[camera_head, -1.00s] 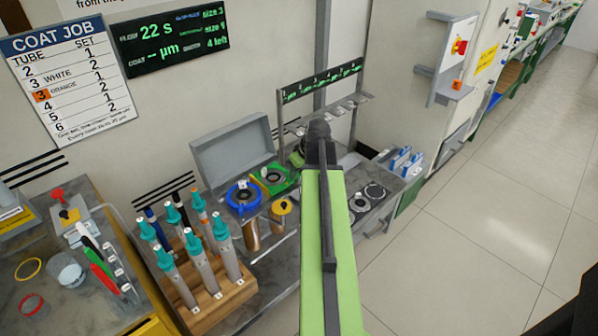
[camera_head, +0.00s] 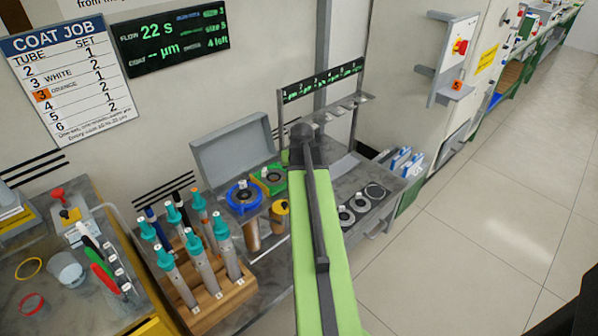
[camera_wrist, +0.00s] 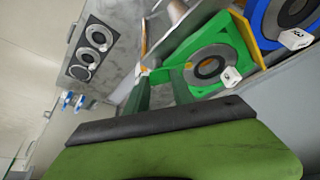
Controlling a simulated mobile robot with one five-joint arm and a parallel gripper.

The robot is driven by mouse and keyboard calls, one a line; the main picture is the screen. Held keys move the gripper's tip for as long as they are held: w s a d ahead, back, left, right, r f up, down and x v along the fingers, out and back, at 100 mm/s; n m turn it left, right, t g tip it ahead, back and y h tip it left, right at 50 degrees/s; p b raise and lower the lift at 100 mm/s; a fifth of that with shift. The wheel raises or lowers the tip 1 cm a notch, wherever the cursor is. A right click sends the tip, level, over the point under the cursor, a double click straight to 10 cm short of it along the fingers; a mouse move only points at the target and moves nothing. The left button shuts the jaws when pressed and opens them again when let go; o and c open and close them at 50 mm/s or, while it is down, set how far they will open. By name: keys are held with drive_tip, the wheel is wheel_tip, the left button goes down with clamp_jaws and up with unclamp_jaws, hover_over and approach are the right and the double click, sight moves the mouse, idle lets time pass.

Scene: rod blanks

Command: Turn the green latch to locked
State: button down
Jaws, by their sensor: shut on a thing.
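The green fixture (camera_head: 268,180) sits on the bench beside the blue one, with a dark ring and a white tag. In the wrist view the green fixture (camera_wrist: 222,46) is at the upper right. My gripper (camera_wrist: 150,82) is close at its left edge and shut on the green latch there. The jaws' contact and the latch's exact angle are hard to make out. In the head view my arm's dark end hides the gripper, just right of the green fixture.
A blue ringed fixture (camera_head: 243,197) stands left of the green one. A wooden rack (camera_head: 217,292) holds several teal-capped tubes at the front. Several dark round cups (camera_head: 359,203) lie to the right. A grey rail stand (camera_head: 340,110) rises behind. The floor at right is clear.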

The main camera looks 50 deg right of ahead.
drive_tip(key=shift+m+g+h, duration=0.4)
drive_tip(key=shift+m+h, duration=0.1)
drive_tip(key=shift+m, duration=0.9)
drive_tip(key=c, duration=1.1)
unclamp_jaws()
